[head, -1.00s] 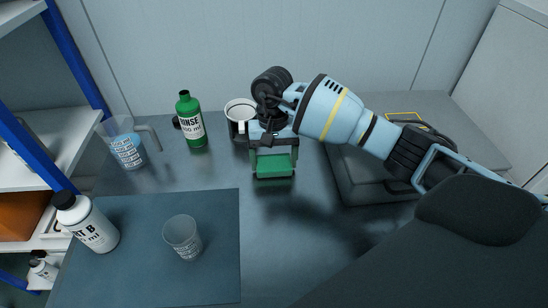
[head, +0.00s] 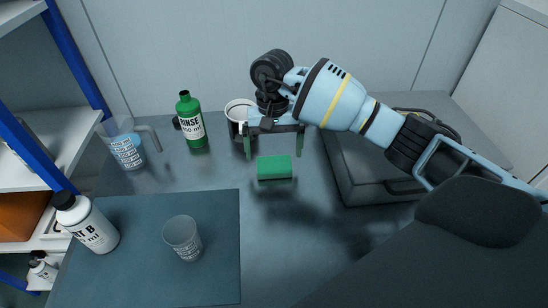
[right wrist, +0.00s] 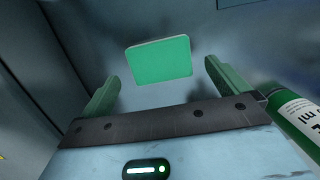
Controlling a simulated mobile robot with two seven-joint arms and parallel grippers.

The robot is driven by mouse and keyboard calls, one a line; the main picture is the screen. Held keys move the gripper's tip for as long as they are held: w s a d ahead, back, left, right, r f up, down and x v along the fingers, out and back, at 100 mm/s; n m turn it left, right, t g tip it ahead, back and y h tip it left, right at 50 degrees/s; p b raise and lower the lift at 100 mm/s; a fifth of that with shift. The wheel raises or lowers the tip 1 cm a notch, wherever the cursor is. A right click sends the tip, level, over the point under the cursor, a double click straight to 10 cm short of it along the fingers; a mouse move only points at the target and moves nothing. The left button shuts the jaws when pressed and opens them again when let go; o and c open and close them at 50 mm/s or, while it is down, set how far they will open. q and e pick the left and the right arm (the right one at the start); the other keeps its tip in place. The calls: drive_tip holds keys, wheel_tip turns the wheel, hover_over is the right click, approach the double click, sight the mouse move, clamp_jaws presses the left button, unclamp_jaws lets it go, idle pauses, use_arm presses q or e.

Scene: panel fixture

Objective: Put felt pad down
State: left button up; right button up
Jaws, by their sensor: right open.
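The green felt pad (head: 274,168) lies on the grey table, in front of the white mug. It also shows in the right wrist view (right wrist: 160,58), between the fingers and apart from both. My right gripper (head: 274,150) is open just above and behind the pad, with one green finger to each side of it. Its spread fingers also show in the right wrist view (right wrist: 162,85). My left gripper is in neither view.
A green rinse bottle (head: 191,122) and a measuring jug (head: 125,145) stand at left. A white mug (head: 238,112) is partly behind my gripper. A clear cup (head: 183,238) and white bottle (head: 88,224) stand on the dark mat (head: 140,280). A grey case (head: 362,172) is at right.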

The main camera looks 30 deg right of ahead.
sight(273, 157)
wheel_tip(273, 157, up, 8)
drive_tip(key=w, duration=0.1)
drive_tip(key=shift+d+r, duration=0.15)
drive_tip(key=shift+d, duration=0.15)
drive_tip(key=shift+w, duration=0.1)
